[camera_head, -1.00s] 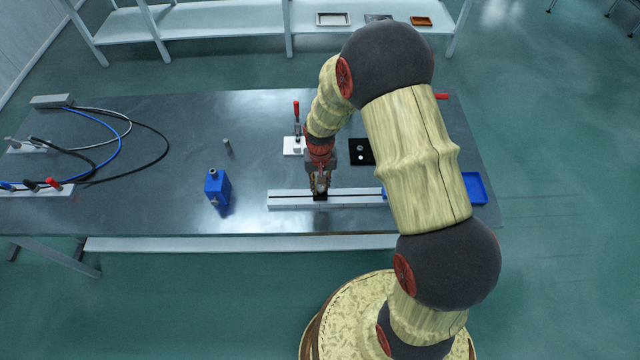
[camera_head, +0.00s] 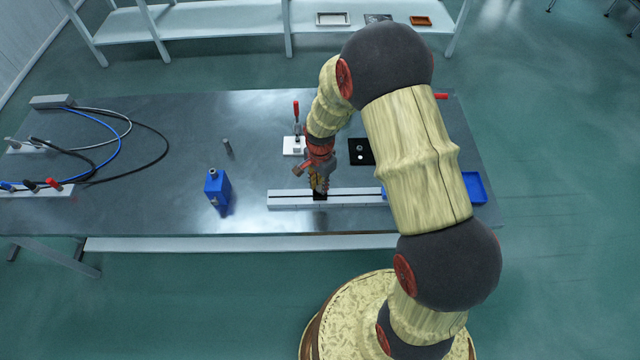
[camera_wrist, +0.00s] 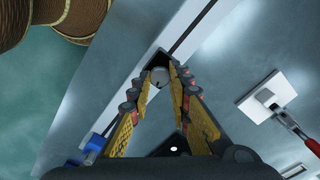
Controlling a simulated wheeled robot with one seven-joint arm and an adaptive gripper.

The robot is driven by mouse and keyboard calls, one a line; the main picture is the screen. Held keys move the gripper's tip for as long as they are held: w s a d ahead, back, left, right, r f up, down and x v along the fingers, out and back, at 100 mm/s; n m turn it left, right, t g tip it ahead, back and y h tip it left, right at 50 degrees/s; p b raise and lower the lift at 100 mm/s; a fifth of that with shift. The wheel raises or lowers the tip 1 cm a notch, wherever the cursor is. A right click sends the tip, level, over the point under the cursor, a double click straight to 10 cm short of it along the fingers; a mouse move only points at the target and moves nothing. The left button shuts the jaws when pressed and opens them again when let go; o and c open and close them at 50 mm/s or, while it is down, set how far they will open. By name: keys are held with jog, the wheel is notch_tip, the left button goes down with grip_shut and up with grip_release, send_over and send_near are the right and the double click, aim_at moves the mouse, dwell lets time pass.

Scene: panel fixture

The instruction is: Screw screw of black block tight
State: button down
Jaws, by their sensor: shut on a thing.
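The black block (camera_head: 320,197) sits on the white slotted rail (camera_head: 290,198) in the head view, mostly hidden by my gripper (camera_head: 318,186). In the wrist view the black block (camera_wrist: 153,62) shows beyond the fingertips, set in the rail (camera_wrist: 115,70). A grey round screw head (camera_wrist: 159,77) lies between the fingertips. My gripper (camera_wrist: 160,84) points down over the block and its fingers are closed on the screw. How deep the screw sits in the block is hidden.
A blue tray (camera_head: 475,188) is at the right. Cables (camera_head: 120,130) lie at far left.

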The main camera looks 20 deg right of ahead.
jog(key=shift+w+m, duration=0.1)
jog(key=shift+m, duration=1.1)
jog(key=c, duration=1.6)
grip_release()
jog(key=shift+c, duration=0.2)
notch_tip(320, 180, up, 12)
